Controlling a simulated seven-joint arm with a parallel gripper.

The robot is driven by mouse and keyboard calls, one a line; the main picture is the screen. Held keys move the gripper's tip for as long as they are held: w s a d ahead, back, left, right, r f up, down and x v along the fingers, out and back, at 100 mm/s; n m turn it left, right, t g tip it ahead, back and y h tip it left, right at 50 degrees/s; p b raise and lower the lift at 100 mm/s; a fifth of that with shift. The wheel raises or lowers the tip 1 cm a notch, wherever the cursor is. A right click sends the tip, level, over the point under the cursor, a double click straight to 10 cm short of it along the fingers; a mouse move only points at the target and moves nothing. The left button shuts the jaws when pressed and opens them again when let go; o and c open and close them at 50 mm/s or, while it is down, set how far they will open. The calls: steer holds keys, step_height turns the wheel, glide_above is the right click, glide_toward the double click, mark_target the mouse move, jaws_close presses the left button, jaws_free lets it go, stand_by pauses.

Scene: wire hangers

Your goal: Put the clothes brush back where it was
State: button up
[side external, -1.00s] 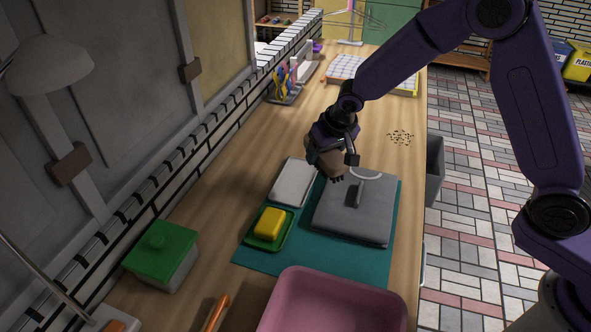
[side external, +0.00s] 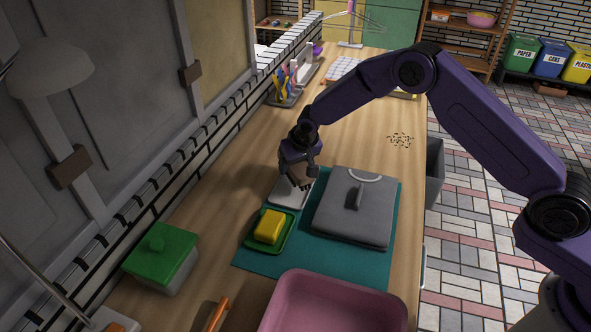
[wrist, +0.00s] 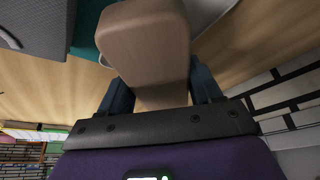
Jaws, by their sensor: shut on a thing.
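My gripper (side external: 299,152) is shut on the clothes brush (wrist: 148,42), a tan wooden block that fills the space between its two fingers in the wrist view. In the side view the brush (side external: 297,174) hangs below the gripper, with its dark underside downward. It is over the far end of a light grey tray (side external: 283,195) and hides part of it. Whether brush and tray touch cannot be told. A folded grey garment (side external: 345,222) with a dark bar and a pale curved hook on it lies just to the right, on a teal mat (side external: 262,263).
A yellow block (side external: 269,226) sits in a green dish (side external: 250,241) nearer the camera. A green-lidded box (side external: 170,262) stands at left and a pink tub (side external: 290,315) in front. Dark specks (side external: 400,140) lie at right. The wooden counter (side external: 225,215) is clear at left.

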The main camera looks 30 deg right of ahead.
steer(key=shift+f, duration=1.2)
steer(key=shift+f, duration=0.2)
steer(key=o, duration=1)
steer(key=shift+s+r, duration=0.2)
steer(key=shift+r, duration=0.35)
steer(key=v, duration=1.1)
steer(key=shift+r, duration=0.15)
steer(key=shift+s, duration=0.1)
